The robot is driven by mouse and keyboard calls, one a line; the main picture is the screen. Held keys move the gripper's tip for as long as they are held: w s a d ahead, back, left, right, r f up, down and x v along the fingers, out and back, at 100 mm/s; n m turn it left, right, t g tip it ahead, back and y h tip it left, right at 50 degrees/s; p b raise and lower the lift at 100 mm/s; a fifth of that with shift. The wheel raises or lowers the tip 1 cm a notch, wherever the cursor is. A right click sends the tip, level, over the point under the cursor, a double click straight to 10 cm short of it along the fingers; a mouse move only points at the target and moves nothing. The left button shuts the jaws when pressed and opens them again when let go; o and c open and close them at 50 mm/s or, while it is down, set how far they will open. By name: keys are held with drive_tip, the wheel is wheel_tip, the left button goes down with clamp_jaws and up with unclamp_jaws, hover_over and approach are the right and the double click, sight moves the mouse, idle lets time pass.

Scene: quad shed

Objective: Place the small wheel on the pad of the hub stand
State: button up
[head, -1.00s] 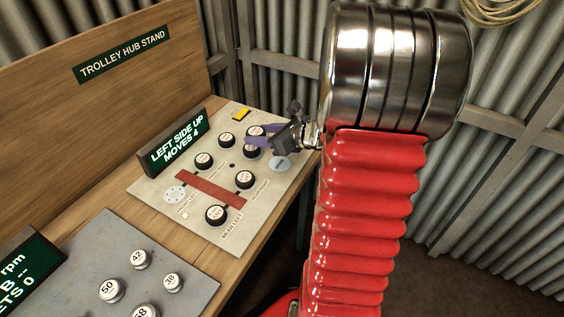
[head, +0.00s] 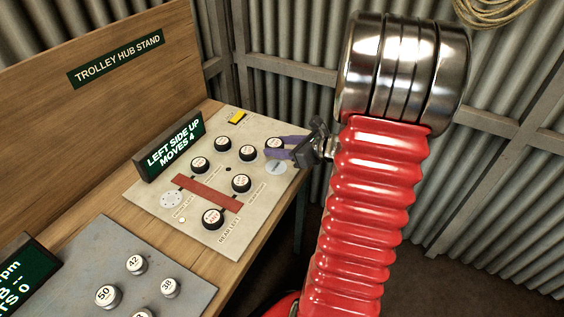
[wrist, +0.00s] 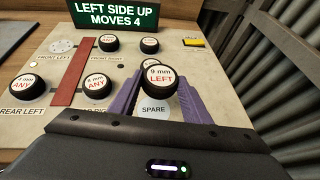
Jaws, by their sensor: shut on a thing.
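My gripper (head: 287,148) is shut on a small black wheel with a white face (head: 274,145), its purple fingers on either side. In the wrist view the held wheel (wrist: 159,80) reads "9 mm LEFT" and appears raised above the panel. The hub stand panel (head: 150,190) is pale. A round grey pad (head: 276,168) lies just below the held wheel in the head view; in the wrist view the pad (wrist: 153,112), marked "SPARE", shows between the fingers. A bare disc with small holes (head: 171,200) is at front left. One wheel behind the held one is partly hidden in the wrist view.
Several other wheels stand on the panel, including one at rear left (head: 213,219). A red bar (head: 207,192) crosses the middle. A display (head: 172,148) reads "LEFT SIDE UP MOVES 4". A grey plate with numbered sockets (head: 90,270) is at lower left.

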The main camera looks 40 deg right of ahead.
sight(280, 169)
drive_tip(key=shift+f, duration=1.45)
drive_tip(key=shift+f, duration=2.1)
drive_tip(key=shift+f, duration=0.15)
drive_tip(key=o, duration=0.8)
drive_tip(key=shift+o, duration=1.2)
drive_tip(key=shift+a+f, duration=0.1)
drive_tip(key=shift+a, duration=0.1)
